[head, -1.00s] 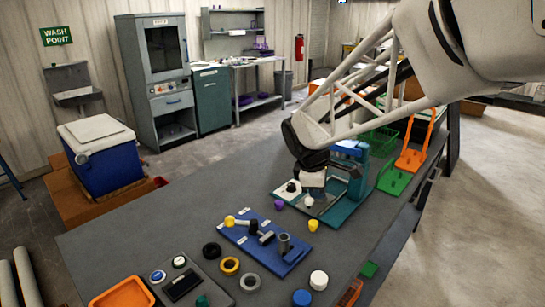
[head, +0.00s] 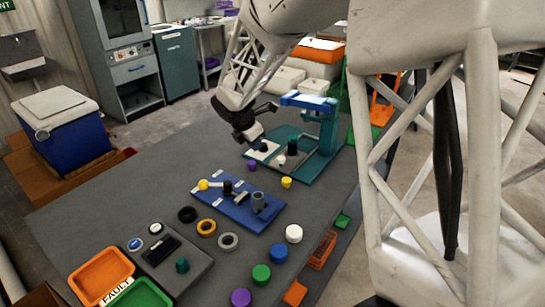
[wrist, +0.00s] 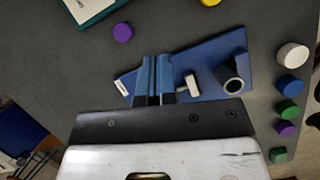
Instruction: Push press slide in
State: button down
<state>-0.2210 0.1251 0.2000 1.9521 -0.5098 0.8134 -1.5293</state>
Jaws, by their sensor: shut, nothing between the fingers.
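The press (head: 318,125) is a teal frame with a blue top arm, standing on a teal base plate at the back of the table. A pale slide plate (head: 257,153) with a black knob (head: 263,146) lies at the left of its base. A small white piece (head: 281,160) stands between it and the upright. My gripper (head: 257,136) is just behind and left of the slide plate, above the table; I cannot tell whether it touches. In the wrist view its blue fingers (wrist: 154,78) are together and empty. A press corner (wrist: 92,8) shows at that view's top left.
A blue fixture (head: 228,206) with a yellow-knobbed lever lies nearer on the table. Purple (head: 251,166) and yellow (head: 286,182) pieces stand before the press. Rings, coloured caps, a control box (head: 180,262) and orange tray (head: 100,275) fill the front. Left-back tabletop is clear.

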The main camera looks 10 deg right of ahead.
aim_at(291, 143)
dwell(0.4)
jog(key=x, duration=1)
jog(key=shift+f, duration=0.15)
jog(key=shift+w+d, duration=0.5)
jog(key=shift+d, duration=0.45)
jog(key=shift+w+d, duration=0.45)
jog(key=shift+d, duration=0.35)
jog(key=shift+w+d, duration=0.1)
jog(key=w+d, duration=0.8)
